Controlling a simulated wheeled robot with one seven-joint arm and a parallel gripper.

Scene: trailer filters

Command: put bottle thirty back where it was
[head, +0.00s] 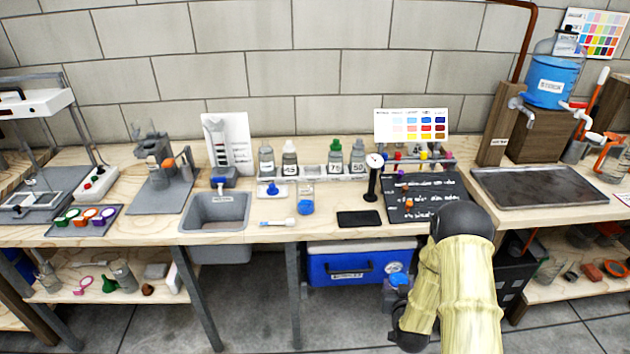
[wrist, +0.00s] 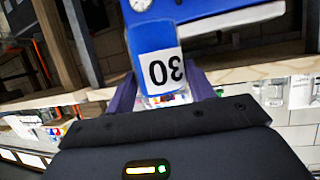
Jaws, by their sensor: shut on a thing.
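Bottle thirty (wrist: 162,70) is between my gripper's fingers (wrist: 163,92) in the wrist view. Its white label reads 30, upside down in that picture, with blue around it. In the head view, my gripper (head: 397,303) is low in front of the bench, beside the cooler. A blue top (head: 398,279) shows at it; my arm covers part of this area. On the bench, a rack (head: 314,172) holds bottles labelled 45 (head: 290,160), 75 (head: 335,160) and 50 (head: 357,160), plus one at the left (head: 266,160) with an unclear label. A bottle-wide gap shows between 45 and 75.
A dial gauge on a stand (head: 373,180), a black pad (head: 359,218) and a blackboard (head: 430,197) are right of and in front of the rack. The blue cooler (head: 350,266) is below the bench edge.

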